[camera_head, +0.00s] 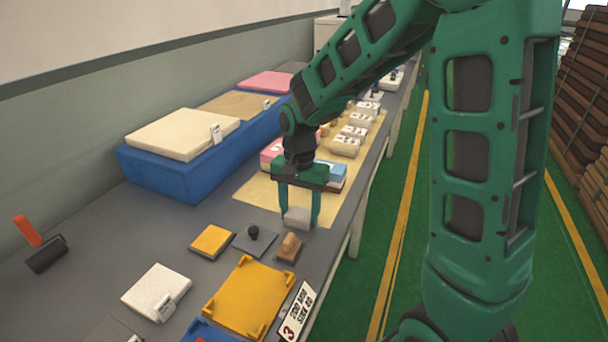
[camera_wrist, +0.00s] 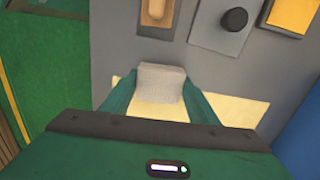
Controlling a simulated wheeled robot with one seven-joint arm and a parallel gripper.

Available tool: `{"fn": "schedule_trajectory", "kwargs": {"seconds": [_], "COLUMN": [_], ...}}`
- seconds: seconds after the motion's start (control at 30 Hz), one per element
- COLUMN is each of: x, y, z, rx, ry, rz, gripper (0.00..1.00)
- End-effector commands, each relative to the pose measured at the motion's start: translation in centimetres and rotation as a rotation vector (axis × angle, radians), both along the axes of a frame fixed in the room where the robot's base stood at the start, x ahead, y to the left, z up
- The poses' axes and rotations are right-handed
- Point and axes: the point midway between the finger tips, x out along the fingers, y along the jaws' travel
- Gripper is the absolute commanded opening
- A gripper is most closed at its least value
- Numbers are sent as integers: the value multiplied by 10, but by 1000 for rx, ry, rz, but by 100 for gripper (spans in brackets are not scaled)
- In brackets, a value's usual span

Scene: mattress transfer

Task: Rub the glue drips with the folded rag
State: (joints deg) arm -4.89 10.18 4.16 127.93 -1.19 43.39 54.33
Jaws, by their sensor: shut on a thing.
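My gripper (camera_head: 299,212) points down over the near edge of the pale yellow sheet (camera_head: 257,191) on the bench. Its two green fingers are shut on a light grey folded rag (camera_head: 297,217). The rag also shows between the fingers in the wrist view (camera_wrist: 161,82). I cannot tell whether the rag touches the surface below. I can make out no glue drips in either view; the gripper and rag hide part of the sheet.
Near the gripper lie a wooden block (camera_head: 289,248), a grey plate with a black knob (camera_head: 254,238) and a yellow pad (camera_head: 211,241). A yellow tray (camera_head: 249,298) lies nearer. A blue platform (camera_head: 160,177) bears foam slabs. Pink and blue blocks stand behind the gripper.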

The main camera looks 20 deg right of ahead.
Motion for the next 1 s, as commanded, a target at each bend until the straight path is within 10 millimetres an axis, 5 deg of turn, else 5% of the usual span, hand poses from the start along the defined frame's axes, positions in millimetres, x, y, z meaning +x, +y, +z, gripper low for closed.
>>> {"fn": "schedule_trajectory", "kwargs": {"seconds": [0.03, 0.13, 0.43, 1.0], "x": [22, 29, 22, 15], "y": [-29, -35, -28, -31], "z": [4, -5, 37, 85], "rx": [-28, -28, -24, -23], "ry": [-48, -42, -42, -41], "rz": [-72, -70, -54, -57], "gripper": [30, 26, 21, 21]}}
